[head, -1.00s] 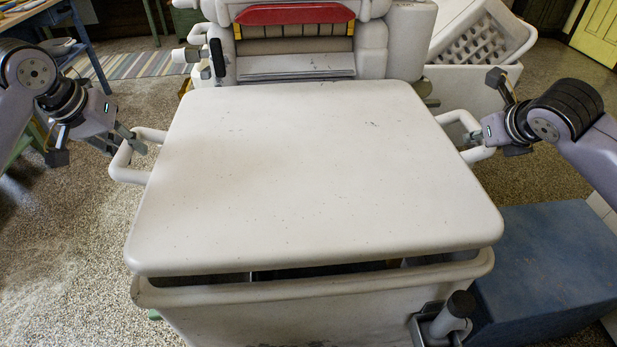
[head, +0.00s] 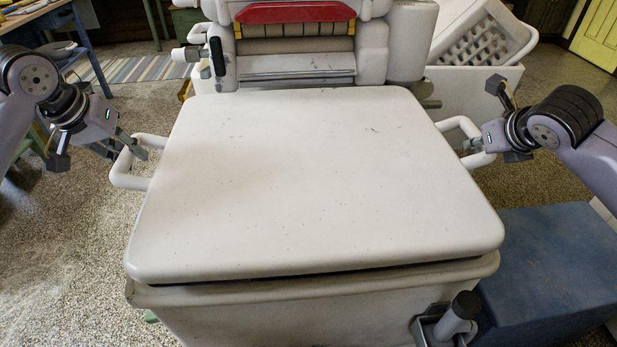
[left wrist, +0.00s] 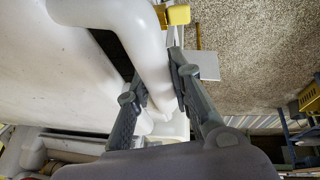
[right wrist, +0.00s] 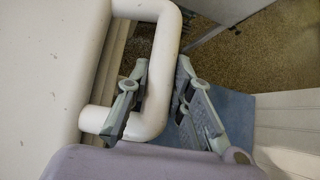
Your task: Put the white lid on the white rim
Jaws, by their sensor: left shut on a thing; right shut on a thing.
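The white lid (head: 320,180) is a broad slab with rounded corners and a tube handle on each side. It lies over the tub's white rim (head: 300,291), and a thin dark gap shows between them along the front. The back and sides of the rim are hidden under the lid, so contact there cannot be told. My left gripper (head: 140,150) is shut on the left handle (left wrist: 142,40). My right gripper (head: 474,143) is shut on the right handle (right wrist: 166,50). The wrist views show fingers on both sides of each handle.
The wringer (head: 295,45) with its red bar stands just behind the lid. A blue block (head: 550,265) sits at the right, close to the tub. A grey clamp-like part (head: 455,320) sticks out at the front right. A white basket (head: 490,45) is behind right.

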